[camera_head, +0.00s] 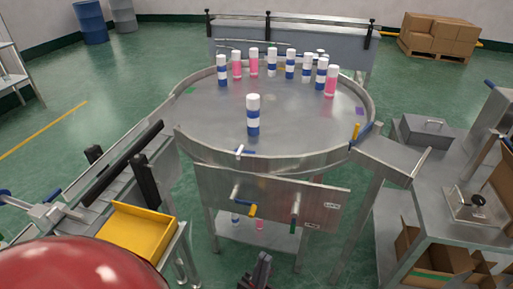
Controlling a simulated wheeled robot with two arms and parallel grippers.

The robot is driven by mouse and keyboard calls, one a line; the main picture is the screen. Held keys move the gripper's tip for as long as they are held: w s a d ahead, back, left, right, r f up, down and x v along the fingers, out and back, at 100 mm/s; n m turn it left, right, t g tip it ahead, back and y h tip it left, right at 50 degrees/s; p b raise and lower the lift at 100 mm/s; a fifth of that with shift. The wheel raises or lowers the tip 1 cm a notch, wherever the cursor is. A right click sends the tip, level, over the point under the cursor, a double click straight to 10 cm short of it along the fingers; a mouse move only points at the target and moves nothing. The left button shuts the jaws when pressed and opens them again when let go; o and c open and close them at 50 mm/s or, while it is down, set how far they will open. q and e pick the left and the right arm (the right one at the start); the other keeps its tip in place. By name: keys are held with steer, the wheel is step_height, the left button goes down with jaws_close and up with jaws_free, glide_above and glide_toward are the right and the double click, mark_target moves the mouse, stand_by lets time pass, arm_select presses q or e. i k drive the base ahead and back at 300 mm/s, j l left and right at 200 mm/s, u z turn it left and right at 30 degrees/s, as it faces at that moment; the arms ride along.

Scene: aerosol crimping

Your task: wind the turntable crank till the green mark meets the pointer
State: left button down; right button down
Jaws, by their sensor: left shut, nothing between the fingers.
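The round steel turntable (300,120) stands in the middle of the view. A small green mark (190,90) lies at its left edge, and a purple mark (360,111) at its right edge. A small white and blue piece (241,151) sits at the front rim; I cannot tell whether it is the pointer. On the front panel (210,184) are a crank with a yellow grip (253,210) and a handle with a green grip (294,207). My left gripper (263,258) is shut and empty, low in front of the panel, apart from both handles. My right gripper is out of view.
Several white-capped cans with blue or pink bodies stand at the turntable's back; one blue-banded can (253,115) stands nearer the front. A conveyor with a yellow tray (137,231) is at left. A steel bench (440,205) with boxes is at right.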

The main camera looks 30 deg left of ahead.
mark_target(232, 198)
steer(key=u, duration=0.4)
steer(key=i+l+u, duration=0.1)
steer(key=u, duration=0.25)
steer(key=l+u, duration=0.15)
steer(key=u, duration=0.25)
steer(key=i, duration=0.05)
